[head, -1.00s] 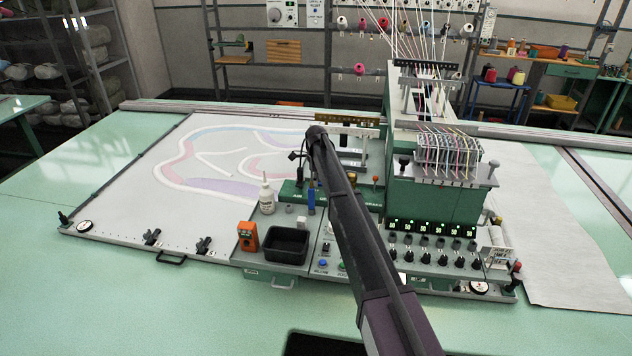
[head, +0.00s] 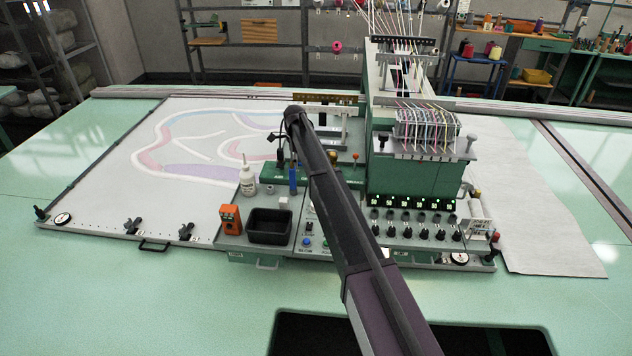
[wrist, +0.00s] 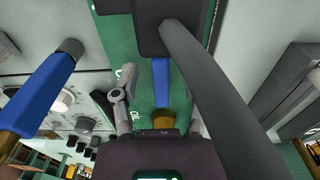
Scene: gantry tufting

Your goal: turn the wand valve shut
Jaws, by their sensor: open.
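In the wrist view a blue bar (wrist: 161,82) with a brass-coloured end (wrist: 163,119) shows over a green lettered panel, between the grey finger links of my gripper (wrist: 160,98). It looks like a lever, but I cannot tell for sure that it is the wand valve. My gripper is open; contact with the bar cannot be made out. A blue wand-like cylinder (wrist: 38,92) with a dark tip and brass lower part is at the left. In the head view a blue upright piece (head: 292,180) stands left of my arm, which hides my gripper.
A white bottle (head: 248,181), an orange device (head: 231,219) and a black tray (head: 268,239) stand near the console's front left. The console (head: 412,182) with its knobs is right of my arm. A thick dark band (wrist: 222,85) crosses the wrist view.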

